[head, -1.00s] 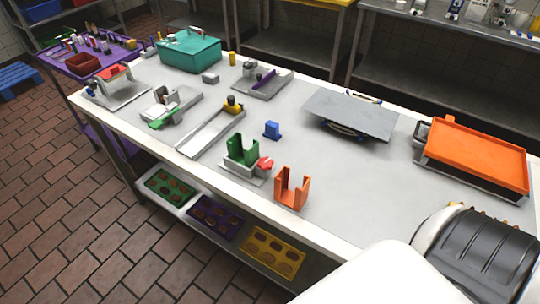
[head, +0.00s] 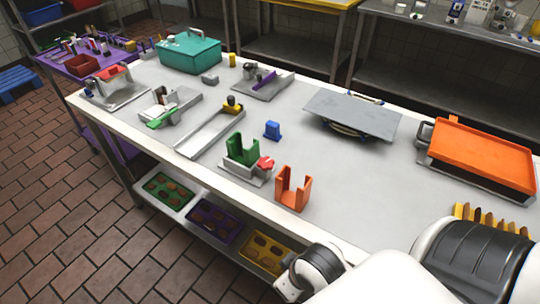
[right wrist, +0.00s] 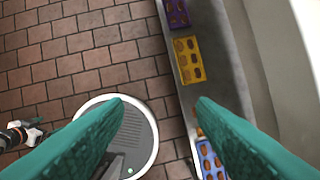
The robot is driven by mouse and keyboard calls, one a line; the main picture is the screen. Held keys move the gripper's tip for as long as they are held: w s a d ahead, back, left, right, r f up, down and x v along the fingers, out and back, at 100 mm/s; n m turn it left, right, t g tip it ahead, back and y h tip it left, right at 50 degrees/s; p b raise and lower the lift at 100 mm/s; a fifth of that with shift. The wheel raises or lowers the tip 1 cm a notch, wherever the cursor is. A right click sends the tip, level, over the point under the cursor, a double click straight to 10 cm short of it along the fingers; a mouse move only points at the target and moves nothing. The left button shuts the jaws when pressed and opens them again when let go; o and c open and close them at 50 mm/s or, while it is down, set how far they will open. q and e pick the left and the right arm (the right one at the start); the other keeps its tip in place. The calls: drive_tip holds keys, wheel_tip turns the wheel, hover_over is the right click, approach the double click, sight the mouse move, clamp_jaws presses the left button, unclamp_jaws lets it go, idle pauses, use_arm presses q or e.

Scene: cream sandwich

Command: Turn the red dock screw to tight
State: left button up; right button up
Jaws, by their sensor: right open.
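The red dock screw (head: 266,163) sits at the right end of a small grey base (head: 240,173) near the table's front edge. A green slotted dock (head: 243,150) stands on that base. My right gripper (right wrist: 160,99) shows in the right wrist view as two teal fingers, wide apart with nothing between them. It is over the floor and the table's lower shelf, away from the screw. The head view shows only white and black links of my right arm. What seems to be my left gripper (right wrist: 30,132) is small at the left of the right wrist view, its jaws unclear.
An orange slotted holder (head: 293,188) stands right of the dock, and a blue block (head: 272,130) behind it. A grey channel (head: 210,132) lies to the left. A raised grey plate (head: 352,113) and orange tray (head: 482,154) are farther right. Bare tabletop lies between.

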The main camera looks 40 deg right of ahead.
drive_tip(key=w+r+n+t, duration=0.5)
drive_tip(key=w+r+t, duration=0.15)
drive_tip(key=w, duration=0.55)
drive_tip(key=w+r+n+t, duration=0.55)
drive_tip(key=w+r, duration=0.25)
drive_tip(key=w, duration=0.3)
drive_tip(key=w+a+r+n+g+y, duration=0.25)
drive_tip(key=a+r+n+y, duration=0.4)
drive_tip(key=n, duration=0.65)
drive_tip(key=w+a+r+n+g+y, duration=0.1)
drive_tip(key=w+a+r+n+y, duration=0.25)
drive_tip(key=n+y, duration=0.75)
drive_tip(key=n+g+h, duration=1.2)
drive_tip(key=n+h, duration=0.1)
drive_tip(key=n, duration=0.3)
approach(267, 161)
drive_tip(key=p+x, duration=0.3)
drive_tip(key=x, duration=0.3)
drive_tip(key=shift+s+a+f, duration=0.1)
drive_tip(key=shift+s+a, duration=0.05)
drive_tip(key=shift+a+f+p, duration=0.25)
drive_tip(key=shift+f+p, duration=0.1)
drive_tip(key=shift+f, duration=0.35)
